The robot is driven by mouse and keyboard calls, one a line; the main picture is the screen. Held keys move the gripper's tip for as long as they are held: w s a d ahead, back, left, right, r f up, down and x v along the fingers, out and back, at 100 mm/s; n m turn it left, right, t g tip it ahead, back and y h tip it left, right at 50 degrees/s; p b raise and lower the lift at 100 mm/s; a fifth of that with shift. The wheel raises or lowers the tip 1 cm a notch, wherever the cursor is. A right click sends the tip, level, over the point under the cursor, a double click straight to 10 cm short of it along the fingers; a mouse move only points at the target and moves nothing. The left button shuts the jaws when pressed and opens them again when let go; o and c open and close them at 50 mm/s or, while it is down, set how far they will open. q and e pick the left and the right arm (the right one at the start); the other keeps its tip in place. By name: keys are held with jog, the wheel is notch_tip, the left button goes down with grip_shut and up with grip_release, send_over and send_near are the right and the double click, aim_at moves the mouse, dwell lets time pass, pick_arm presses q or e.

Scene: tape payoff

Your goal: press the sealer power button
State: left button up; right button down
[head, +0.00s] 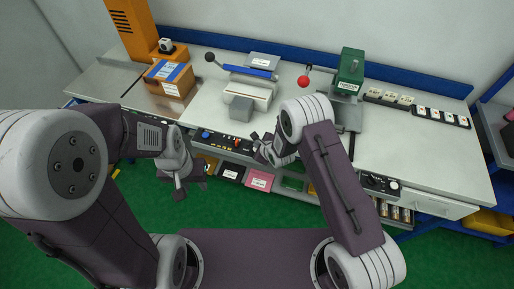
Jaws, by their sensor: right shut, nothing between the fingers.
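A white device with a blue bar (250,72) and a black-knobbed lever, which looks like the sealer, stands mid-bench. Below it, a dark control panel (222,141) on the bench's front edge carries a blue knob and small red and orange controls. Which one is the power button is too small to tell. My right gripper (260,148) is shut and empty at the right end of this panel; whether it touches anything I cannot tell. My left gripper (180,190) hangs in front of the bench, left of the panel, its fingers too small to read.
A cardboard box (170,78) sits by an orange machine (132,28) at the left. A green machine (349,70) with a red-knobbed lever stands at the right. A second panel (380,184) is on the right front edge. Colored bins (259,181) sit below.

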jog(key=shift+f, duration=0.1)
jog(key=shift+f+b, duration=0.35)
jog(key=shift+b, duration=0.05)
jog(key=shift+f, duration=0.25)
dwell(0.5)
jog(key=shift+r, duration=0.7)
jog(key=shift+r+p, duration=0.1)
jog(key=shift+p, duration=0.2)
notch_tip(320, 180, up, 6)
jog(key=p, duration=0.4)
